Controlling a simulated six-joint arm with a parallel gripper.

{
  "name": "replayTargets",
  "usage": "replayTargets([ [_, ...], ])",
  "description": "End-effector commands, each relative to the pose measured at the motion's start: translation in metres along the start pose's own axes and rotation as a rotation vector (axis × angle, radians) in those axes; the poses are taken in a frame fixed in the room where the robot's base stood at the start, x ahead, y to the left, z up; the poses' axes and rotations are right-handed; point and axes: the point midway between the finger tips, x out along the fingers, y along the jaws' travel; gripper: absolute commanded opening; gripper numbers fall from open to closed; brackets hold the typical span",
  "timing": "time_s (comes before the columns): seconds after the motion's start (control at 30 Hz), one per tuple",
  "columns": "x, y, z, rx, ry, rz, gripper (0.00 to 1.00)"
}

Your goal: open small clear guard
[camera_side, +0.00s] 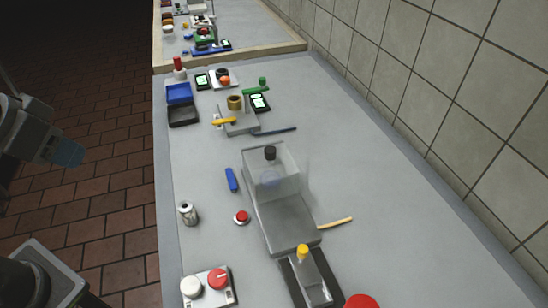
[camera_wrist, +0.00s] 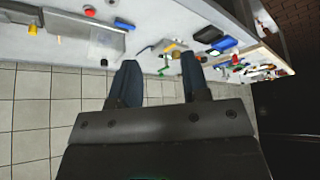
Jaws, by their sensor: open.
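A small clear guard (camera_side: 285,172), a see-through box with a black knob (camera_side: 270,152) at its far end, stands over the far part of a grey metal base (camera_side: 285,222). A faint bluish round shape shows through it. In the wrist view, the black knob (camera_wrist: 104,62) shows at the table edge near the grey base (camera_wrist: 95,38). My gripper (camera_side: 68,152) is off the table's left side in the side view, well apart from the guard. In the wrist view, my gripper's (camera_wrist: 161,72) two dark blue fingers are spread with nothing between them.
A yellow-topped device (camera_side: 303,252) stands at the base's near end. A red button (camera_side: 241,217), blue object (camera_side: 231,180) and metal cylinder (camera_side: 187,213) lie left of the base. A tiled wall (camera_side: 440,110) runs along the right. The table's right side is mostly clear.

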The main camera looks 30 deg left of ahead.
Motion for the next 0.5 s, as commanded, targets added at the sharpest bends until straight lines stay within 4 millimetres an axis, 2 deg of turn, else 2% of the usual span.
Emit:
replayTargets([
  [0.13, -0.002, 0.001, -0.006, 0.007, -0.005, 0.003, 0.52],
  [0.23, -0.006, 0.006, -0.024, 0.030, -0.030, 0.013, 0.52],
  [0.37, -0.012, 0.021, -0.067, 0.087, -0.088, 0.035, 0.52],
  [0.5, -0.010, 0.044, -0.117, 0.160, -0.161, 0.060, 0.52],
])
